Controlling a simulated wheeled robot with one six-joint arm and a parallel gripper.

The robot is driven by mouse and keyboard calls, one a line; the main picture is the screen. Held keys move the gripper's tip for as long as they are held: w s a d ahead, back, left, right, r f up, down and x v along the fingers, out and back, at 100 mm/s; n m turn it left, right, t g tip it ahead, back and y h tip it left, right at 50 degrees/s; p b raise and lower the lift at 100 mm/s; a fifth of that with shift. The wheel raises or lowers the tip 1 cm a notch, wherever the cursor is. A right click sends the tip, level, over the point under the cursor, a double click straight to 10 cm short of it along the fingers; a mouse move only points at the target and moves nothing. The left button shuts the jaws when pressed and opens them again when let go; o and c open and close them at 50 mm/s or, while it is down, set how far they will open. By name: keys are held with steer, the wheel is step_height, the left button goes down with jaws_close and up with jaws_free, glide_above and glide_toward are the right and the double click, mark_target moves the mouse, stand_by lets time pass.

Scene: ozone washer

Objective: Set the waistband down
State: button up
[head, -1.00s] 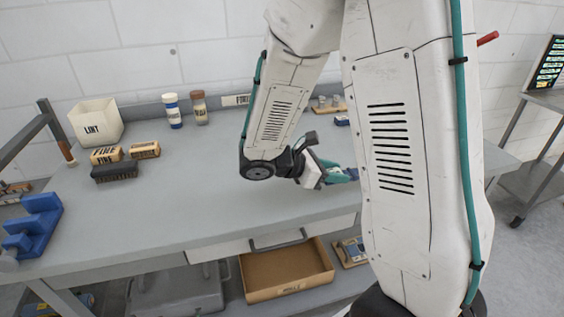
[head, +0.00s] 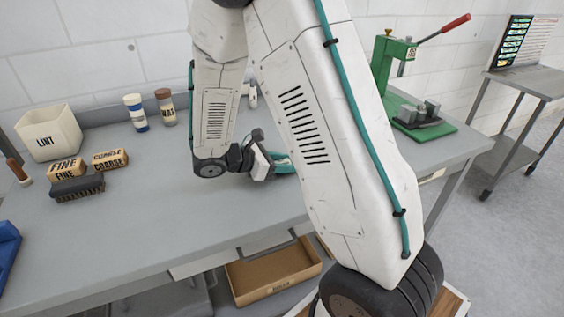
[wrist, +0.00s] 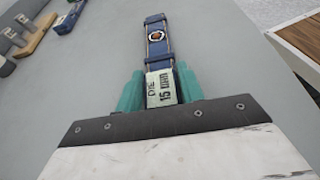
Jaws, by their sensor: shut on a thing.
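The waistband (wrist: 157,40) is a dark blue strip with a round brown-and-white stud near its far end, seen in the wrist view. A pale tag with dark lettering (wrist: 162,88) lies at its near end. My gripper (wrist: 160,88) is shut on this tagged end, one teal finger on each side. The strip points away over the grey tabletop; I cannot tell whether it touches it. In the head view my gripper (head: 284,163) is low over the bench, and my arm hides its tips and the waistband.
The grey bench (head: 130,215) is clear left of my gripper. A white LINT bin (head: 48,135), brushes (head: 78,188) and two bottles (head: 150,112) stand farther left. A green press (head: 420,115) is at right. Another blue piece (wrist: 70,18) lies near a wooden rack (wrist: 35,35).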

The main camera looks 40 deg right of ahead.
steer(key=o, duration=1)
steer(key=shift+f, duration=0.1)
steer(key=shift+o, duration=0.2)
